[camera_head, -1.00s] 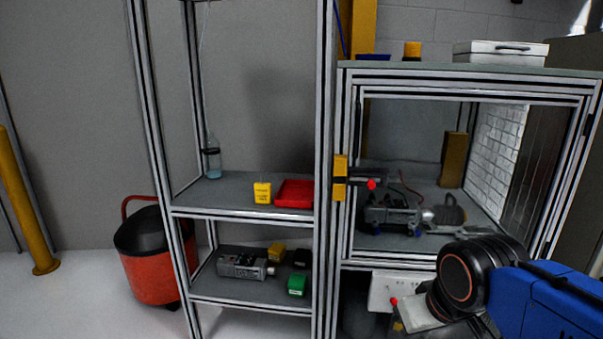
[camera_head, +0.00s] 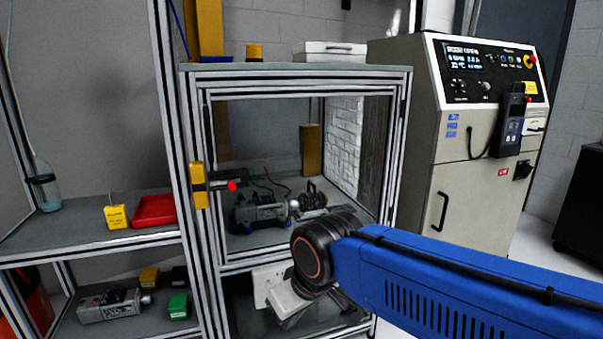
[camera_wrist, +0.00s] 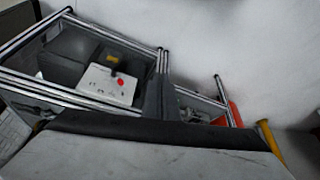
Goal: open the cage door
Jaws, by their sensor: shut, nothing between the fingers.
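The cage door (camera_head: 300,89) is a metal-profile frame across the front of the upper cabinet compartment; it looks shut. At its left edge is a yellow latch block (camera_head: 199,185) with a dark bar ending in a red knob (camera_head: 232,187). My gripper (camera_head: 286,306) is low in front of the lower compartment, below and right of the latch and apart from it. It is shut and empty; its fingertips are hard to make out. A pale gripper or wrist surface (camera_wrist: 150,155) fills the bottom of the wrist view. The latch cannot be made out there.
Motor-like devices (camera_head: 262,211) sit behind the door. An open shelf (camera_head: 95,240) stands left, with a red tray (camera_head: 154,210) and yellow box (camera_head: 115,216). A beige control cabinet (camera_head: 470,190) stands right. A white box (camera_wrist: 105,84) with a red button is in the lower compartment.

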